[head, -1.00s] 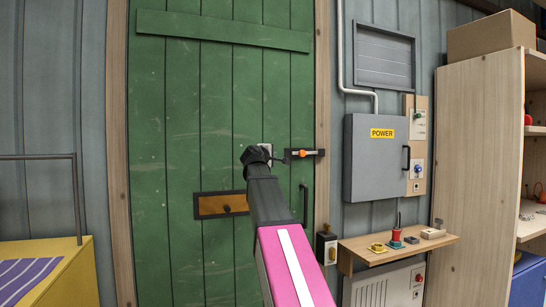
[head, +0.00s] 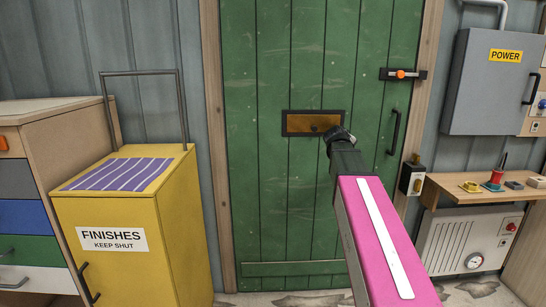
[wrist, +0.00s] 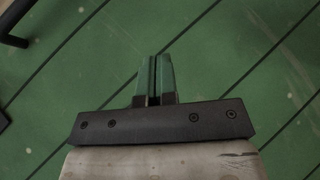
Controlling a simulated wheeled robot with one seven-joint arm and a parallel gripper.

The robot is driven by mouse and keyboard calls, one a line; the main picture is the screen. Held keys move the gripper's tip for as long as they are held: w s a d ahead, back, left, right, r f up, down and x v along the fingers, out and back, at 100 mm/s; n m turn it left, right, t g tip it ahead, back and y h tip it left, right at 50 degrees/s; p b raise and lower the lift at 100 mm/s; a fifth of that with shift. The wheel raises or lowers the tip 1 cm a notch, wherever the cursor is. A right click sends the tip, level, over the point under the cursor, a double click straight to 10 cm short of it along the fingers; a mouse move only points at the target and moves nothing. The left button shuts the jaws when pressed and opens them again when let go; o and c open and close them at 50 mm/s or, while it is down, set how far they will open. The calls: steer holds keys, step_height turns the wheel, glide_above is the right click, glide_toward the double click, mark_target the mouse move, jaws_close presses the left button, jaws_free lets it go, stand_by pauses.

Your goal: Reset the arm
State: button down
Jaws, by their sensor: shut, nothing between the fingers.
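My arm, with a pink link and a white stripe, reaches up in front of the green door (head: 270,190) in the head view. Its dark end is near the door's brass letter plate (head: 312,123), just right of and below it. The fingers are hidden in the head view. In the wrist view my gripper (wrist: 157,62) has its two fingers together with nothing between them. The green door planks (wrist: 250,70) fill the view behind them.
A yellow FINISHES cabinet (head: 180,240) and a drawer unit (head: 75,150) stand left. Right of the door are a grey POWER box (head: 487,85), a small shelf (head: 450,190) with items, and a heater (head: 465,240). The door has an orange-knobbed bolt (head: 401,74) and a dark handle (head: 394,132).

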steer(key=s+a+f+m+g+y, duration=0.25)
steer(key=s+f, duration=0.35)
steer(key=f, duration=0.6)
steer(key=s+a+f+m+g+y, duration=0.15)
steer(key=s+a+f, duration=0.3)
steer(key=f, duration=0.65)
steer(key=s+a+f+m+g+y, duration=0.1)
steer(key=s+a+f+g, duration=0.1)
steer(key=s+f, duration=0.5)
steer(key=s+a+f+m+g+y, duration=0.1)
steer(key=s+a+f, duration=0.3)
steer(key=s+f, duration=0.4)
steer(key=shift+s+g+y, duration=0.4)
steer(key=shift+g+y, duration=0.3)
steer(key=shift+g, duration=0.2)
